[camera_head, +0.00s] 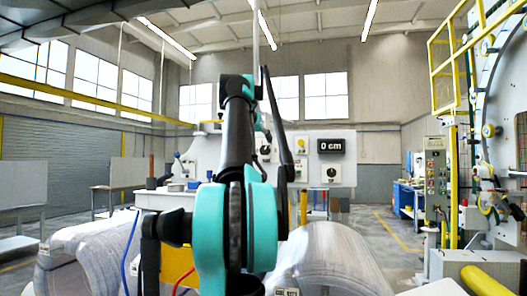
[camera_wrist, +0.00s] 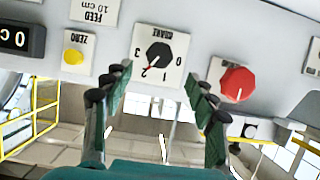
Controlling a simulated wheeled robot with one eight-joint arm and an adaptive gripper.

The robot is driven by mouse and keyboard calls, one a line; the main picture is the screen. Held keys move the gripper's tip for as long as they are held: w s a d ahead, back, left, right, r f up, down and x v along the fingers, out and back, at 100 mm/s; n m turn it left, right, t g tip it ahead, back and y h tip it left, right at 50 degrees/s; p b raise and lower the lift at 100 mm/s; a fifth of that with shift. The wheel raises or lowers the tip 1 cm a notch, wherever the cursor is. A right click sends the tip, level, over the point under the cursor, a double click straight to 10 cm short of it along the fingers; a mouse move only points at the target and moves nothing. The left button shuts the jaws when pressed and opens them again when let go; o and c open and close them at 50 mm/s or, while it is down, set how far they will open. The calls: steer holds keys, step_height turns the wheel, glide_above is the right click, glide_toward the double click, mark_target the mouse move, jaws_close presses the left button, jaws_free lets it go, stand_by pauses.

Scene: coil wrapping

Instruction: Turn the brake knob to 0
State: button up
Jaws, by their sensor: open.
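The brake knob (camera_wrist: 159,54) is black on a white plate marked BRAKE, upside down in the wrist view. Its red pointer is at the 2. The 0 is on the right side of the dial. My gripper (camera_wrist: 158,79) is open, with one dark green finger to each side below the plate. Nothing is between the fingers, and the knob appears apart from them. In the head view, my arm stands in front of the grey control panel (camera_head: 345,172) and hides part of it, including my fingertips.
A red knob (camera_wrist: 237,83) is close to my right finger. A yellow ZERO button (camera_wrist: 73,56) and a display (camera_wrist: 21,38) are to the left. In the head view the display (camera_head: 330,146) reads 0 cm. A large wrapped coil (camera_head: 335,262) stands in front.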

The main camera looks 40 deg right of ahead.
mark_target(264, 150)
steer(key=x, duration=0.8)
steer(key=shift+w+d+f, duration=0.2)
steer(key=shift+c, duration=0.2)
steer(key=c, duration=1.1)
